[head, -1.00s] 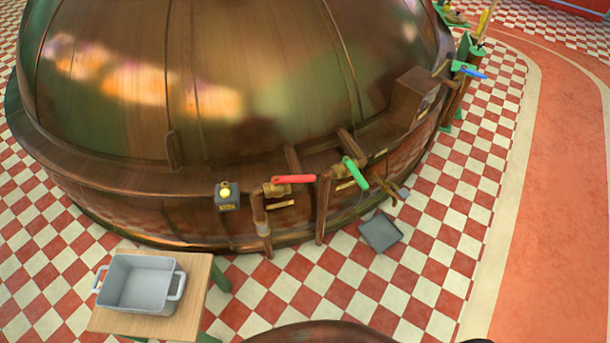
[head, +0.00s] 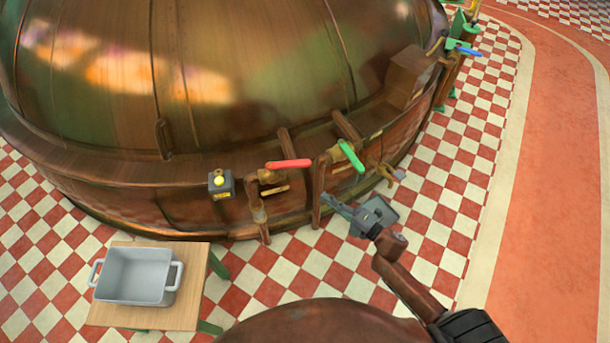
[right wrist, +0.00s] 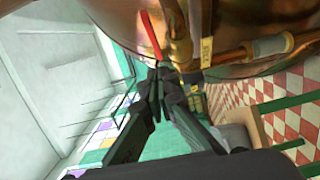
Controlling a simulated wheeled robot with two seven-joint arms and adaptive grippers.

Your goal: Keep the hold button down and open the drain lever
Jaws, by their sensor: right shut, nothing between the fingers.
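A grey box with a yellow button (head: 219,181) is fixed to the copper kettle's lower side in the head view. Right of it, a red lever (head: 289,163) sits on a brass valve and pipe, then a green lever (head: 351,156) on another. I cannot read which is the drain lever. My right gripper (head: 328,200) is shut and empty, below and between these levers in the picture, apart from the button. In the right wrist view its fingertips (right wrist: 158,72) point toward the red lever (right wrist: 151,35); contact cannot be told. My left gripper is not in view.
A wooden table (head: 195,290) with a grey two-handled tub (head: 135,277) stands at the lower left. A blue lever (head: 469,51) is farther right.

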